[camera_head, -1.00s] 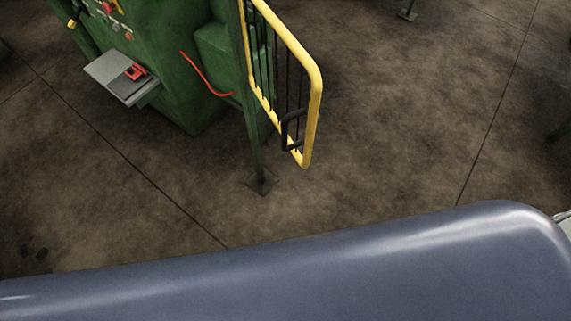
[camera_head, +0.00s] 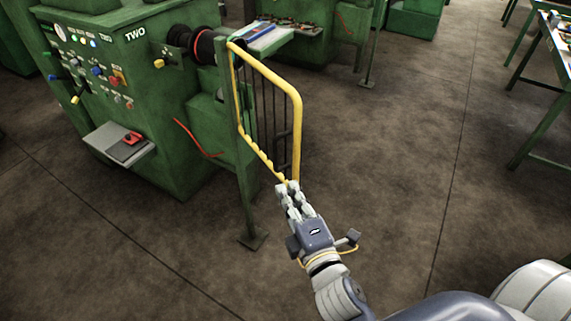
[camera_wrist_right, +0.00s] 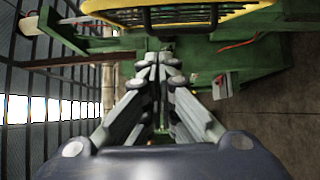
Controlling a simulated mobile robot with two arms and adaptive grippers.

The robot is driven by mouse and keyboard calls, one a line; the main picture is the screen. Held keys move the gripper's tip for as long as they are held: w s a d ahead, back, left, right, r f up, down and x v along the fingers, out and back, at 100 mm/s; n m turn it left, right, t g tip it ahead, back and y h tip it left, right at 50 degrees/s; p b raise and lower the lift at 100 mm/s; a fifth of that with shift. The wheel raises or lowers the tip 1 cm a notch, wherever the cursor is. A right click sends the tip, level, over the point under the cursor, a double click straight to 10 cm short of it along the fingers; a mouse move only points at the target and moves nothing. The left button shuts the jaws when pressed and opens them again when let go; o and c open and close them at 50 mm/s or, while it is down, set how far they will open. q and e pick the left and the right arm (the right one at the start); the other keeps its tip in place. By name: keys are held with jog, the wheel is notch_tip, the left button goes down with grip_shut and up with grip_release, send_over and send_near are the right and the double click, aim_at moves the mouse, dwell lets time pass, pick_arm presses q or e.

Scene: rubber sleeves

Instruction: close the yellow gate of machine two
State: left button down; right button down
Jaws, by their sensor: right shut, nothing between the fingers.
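The yellow gate (camera_head: 297,130) of machine two hangs from a green post (camera_head: 240,160) and stands swung out from the green machine (camera_head: 150,90), which is marked TWO. It has a yellow tube frame with dark bars. My right gripper (camera_head: 287,187) is shut and empty, its fingertips at the gate's lower outer corner in the head view; I cannot tell whether they touch. In the right wrist view, the fingers (camera_wrist_right: 160,62) are together, and the gate's yellow frame (camera_wrist_right: 180,18) crosses the top beyond them. My left gripper is not in view.
A grey tray with a red item (camera_head: 133,138) sticks out from the machine front. The post stands on a foot plate (camera_head: 253,240). A green table (camera_head: 545,120) is at the right. The floor right of the gate is clear.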

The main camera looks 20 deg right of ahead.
aim_at(296, 145)
jog(key=w+d+p, duration=0.4)
jog(key=w, duration=0.7)
jog(key=shift+p, duration=0.35)
jog(key=shift+f, duration=0.15)
jog(key=shift+d, duration=0.2)
jog(key=shift+w+d, duration=0.2)
jog(key=shift+d, duration=1.1)
